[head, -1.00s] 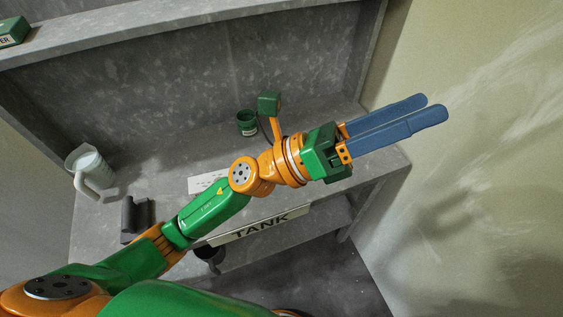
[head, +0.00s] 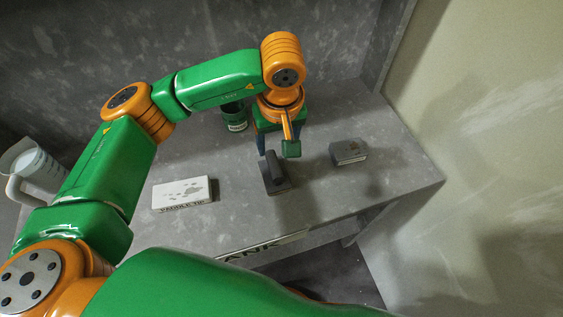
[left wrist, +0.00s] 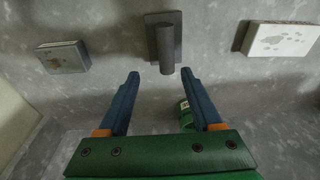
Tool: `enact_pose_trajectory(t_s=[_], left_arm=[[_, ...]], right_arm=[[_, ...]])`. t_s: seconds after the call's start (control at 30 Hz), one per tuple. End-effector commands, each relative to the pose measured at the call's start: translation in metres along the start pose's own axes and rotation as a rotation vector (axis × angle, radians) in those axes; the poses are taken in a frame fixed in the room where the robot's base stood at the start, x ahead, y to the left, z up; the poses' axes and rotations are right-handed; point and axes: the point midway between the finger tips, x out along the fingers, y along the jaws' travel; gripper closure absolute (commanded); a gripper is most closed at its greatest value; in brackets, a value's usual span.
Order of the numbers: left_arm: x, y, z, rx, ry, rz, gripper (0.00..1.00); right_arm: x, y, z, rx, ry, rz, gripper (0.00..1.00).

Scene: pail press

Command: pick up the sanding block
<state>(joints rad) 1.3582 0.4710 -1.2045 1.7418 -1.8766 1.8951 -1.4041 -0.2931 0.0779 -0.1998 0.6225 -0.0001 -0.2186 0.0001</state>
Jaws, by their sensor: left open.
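The sanding block (head: 279,186), a dark grey plate with a rounded grip bar on top, lies on the grey bench in the head view. In the left wrist view the sanding block (left wrist: 153,33) shows at the top middle. My left gripper (head: 274,150) is above the bench at the far end of the block, pointing down. In the left wrist view my left gripper (left wrist: 160,74) is open and empty, its blue fingers apart, with the grip bar's near end between and just beyond the tips. Contact cannot be told. My right gripper is not in view.
A grey box (head: 349,152) lies right of the block, and a white box (head: 183,194) lies to its left. A green tin (head: 235,117) stands behind my left arm. A wall bounds the right.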

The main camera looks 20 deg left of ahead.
Motion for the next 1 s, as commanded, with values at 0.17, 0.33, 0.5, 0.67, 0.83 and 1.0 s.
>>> enact_pose_trajectory(t_s=[0.17,0.33,0.5,0.67,0.83,1.0], left_arm=[[0.018,-0.002,0.002,0.001,-0.006,-0.004,0.34],[0.052,-0.005,0.009,0.000,-0.008,-0.003,0.34],[0.070,-0.004,0.008,0.001,-0.004,0.002,0.34],[0.070,-0.003,0.008,0.001,-0.003,0.002,0.36],[0.070,-0.003,0.008,0.001,-0.003,0.002,0.82],[0.070,-0.003,0.008,0.001,-0.004,0.002,1.00]], right_arm=[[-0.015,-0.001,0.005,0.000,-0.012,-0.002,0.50],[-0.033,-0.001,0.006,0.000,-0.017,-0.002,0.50],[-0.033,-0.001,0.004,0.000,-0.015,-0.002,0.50],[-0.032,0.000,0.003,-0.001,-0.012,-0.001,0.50],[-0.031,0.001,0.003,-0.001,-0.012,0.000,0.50],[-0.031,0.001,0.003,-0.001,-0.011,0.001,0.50]])
